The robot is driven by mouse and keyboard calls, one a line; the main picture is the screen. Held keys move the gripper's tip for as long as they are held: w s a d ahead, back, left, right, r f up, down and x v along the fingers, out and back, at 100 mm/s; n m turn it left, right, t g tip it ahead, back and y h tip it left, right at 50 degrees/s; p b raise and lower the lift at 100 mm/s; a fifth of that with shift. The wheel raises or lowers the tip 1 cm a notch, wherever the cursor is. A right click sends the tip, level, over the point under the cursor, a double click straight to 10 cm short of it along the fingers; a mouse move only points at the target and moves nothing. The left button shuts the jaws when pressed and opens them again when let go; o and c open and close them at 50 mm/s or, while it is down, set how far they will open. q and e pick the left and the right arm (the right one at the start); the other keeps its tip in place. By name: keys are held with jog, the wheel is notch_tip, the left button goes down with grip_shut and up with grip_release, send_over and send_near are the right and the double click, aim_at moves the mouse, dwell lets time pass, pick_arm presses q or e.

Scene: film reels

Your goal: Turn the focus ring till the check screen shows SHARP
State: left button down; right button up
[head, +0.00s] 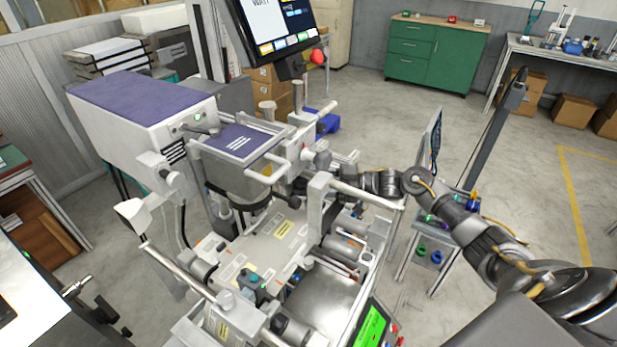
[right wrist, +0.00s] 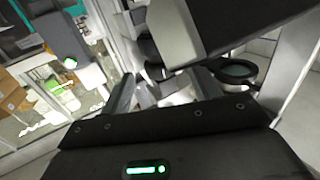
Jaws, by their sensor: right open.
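My right gripper (head: 350,177) reaches in from the right among the pale machine's (head: 285,240) posts. Its fingertips are partly hidden there in the head view. In the right wrist view the right gripper (right wrist: 165,90) has its fingers apart with nothing visible between them. A dark round rim with greenish glass (right wrist: 236,70) lies beyond the fingers, to the right. I cannot tell if it is the focus ring, which I cannot make out in the head view. A screen (head: 270,25) above the machine is cut by the top edge; its white panel seems to read WAIT. My left gripper is not in view.
A red knob (head: 317,57) sits beside the screen. A small green display (head: 372,326) is at the machine's front right. A purple-topped housing (head: 140,105) stands at the left. A green cabinet (head: 435,55) stands at the back. Open floor lies at the right behind my arm.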

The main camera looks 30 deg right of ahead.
jog(key=shift+x, duration=1.25)
jog(key=shift+c, duration=0.4)
jog(key=c, duration=0.9)
jog(key=t+p, duration=0.1)
jog(key=p, duration=0.1)
jog(key=m+t+h+p, duration=0.1)
jog(key=p, duration=0.2)
jog(key=shift+s+a+r+m, duration=0.2)
jog(key=shift+s+r+m, duration=0.05)
jog(key=shift+r+m, duration=0.05)
jog(key=shift+f+m+t+h+p, duration=0.1)
jog(key=shift+m+t+h+p, duration=0.2)
jog(key=shift+t+h+p, duration=0.15)
jog(key=shift+f+h, duration=0.2)
jog(key=shift+h, duration=0.05)
jog(key=o, duration=1)
